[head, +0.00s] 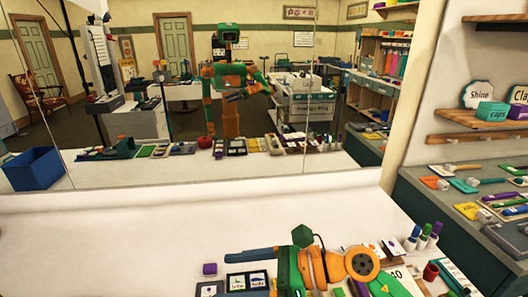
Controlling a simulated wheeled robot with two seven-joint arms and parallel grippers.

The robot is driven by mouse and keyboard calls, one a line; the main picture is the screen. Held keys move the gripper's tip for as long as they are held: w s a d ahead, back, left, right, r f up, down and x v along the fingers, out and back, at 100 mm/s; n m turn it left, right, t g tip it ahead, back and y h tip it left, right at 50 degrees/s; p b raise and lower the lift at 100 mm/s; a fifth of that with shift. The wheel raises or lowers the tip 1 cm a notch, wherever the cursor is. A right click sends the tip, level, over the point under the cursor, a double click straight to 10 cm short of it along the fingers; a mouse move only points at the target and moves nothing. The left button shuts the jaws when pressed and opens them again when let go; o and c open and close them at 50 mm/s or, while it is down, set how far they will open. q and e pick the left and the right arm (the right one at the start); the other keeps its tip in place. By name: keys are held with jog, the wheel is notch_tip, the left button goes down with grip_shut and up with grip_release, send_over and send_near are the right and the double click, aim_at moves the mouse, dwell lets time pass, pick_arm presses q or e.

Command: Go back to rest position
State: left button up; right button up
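My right arm comes in from the bottom right over the white table. Its gripper (249,256) points left, with a dark blue finger showing. Only one finger can be made out, so I cannot tell whether it is open or shut. No held thing can be made out. My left gripper does not show directly. A large mirror (120,185) at the back of the table reflects my green and orange body, too small to read the grippers.
Capped markers (423,237) and a red cup (431,271) stand at the right. The white table (130,245) is clear on the left. A side counter (440,210) holds several props.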

jog(key=w+d+r+m+t+y, duration=0.2)
jog(key=r+m+t, duration=0.35)
jog(key=m, duration=0.25)
jog(key=w+d+r+m+t+y, duration=0.2)
jog(key=w+r+m+t, duration=0.15)
jog(key=m+t, duration=0.45)
jog(key=w+d+f+m+t+h, duration=0.25)
jog(key=d+m+t+h, duration=0.45)
jog(key=m+h, duration=0.6)
jog(key=s+d+f+m+g+h, duration=0.2)
jog(key=d+f+m+g+h, duration=0.4)
jog(key=d+f+m, duration=0.6)
jog(key=s+a+f+m+g, duration=0.1)
jog(key=s+f+m+g, duration=0.45)
jog(key=s+f, duration=0.45)
jog(key=s+f+m+g, duration=0.4)
jog(key=s+f+g, duration=0.3)
jog(key=s, duration=0.5)
notch_tip(320, 180, down, 22)
jog(key=b, duration=0.6)
jog(key=s+d+f+g+b, duration=0.2)
jog(key=s+f+b, duration=0.2)
jog(key=s+f, duration=0.9)
jog(key=shift+f, duration=0.95)
